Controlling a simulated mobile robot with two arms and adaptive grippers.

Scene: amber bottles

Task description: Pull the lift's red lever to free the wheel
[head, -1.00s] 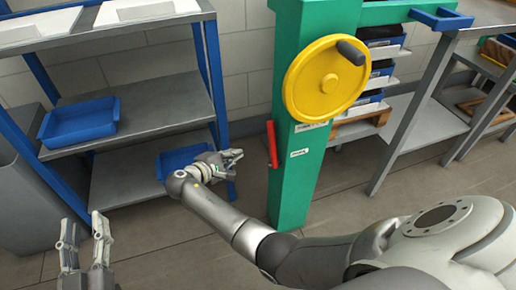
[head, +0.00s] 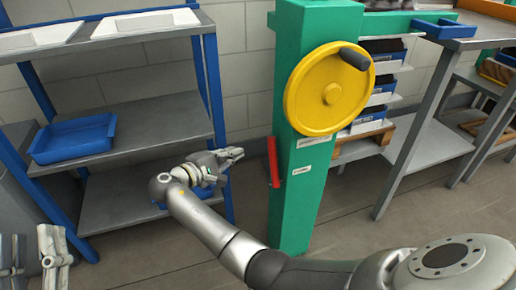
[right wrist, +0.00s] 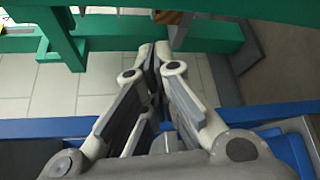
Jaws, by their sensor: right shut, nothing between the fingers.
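The red lever (head: 273,162) hangs nearly vertical on the left side of the green lift column (head: 299,200). The yellow wheel (head: 326,90) with its dark handle is on the column's front, above and right of the lever. My right gripper (head: 238,153) is shut and empty. In the picture it is left of the lever, level with its upper part, with a gap between. It also shows in the right wrist view (right wrist: 154,50), where I cannot make out the lever. My left gripper (head: 32,242) is open and empty at the lower left.
A blue-framed grey shelf unit (head: 140,146) stands behind at the left, with a blue tray (head: 74,138) on it. My right arm passes in front of a lower blue bin. A grey table (head: 470,43) and more shelving stand right of the lift. Bare floor lies before the lift.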

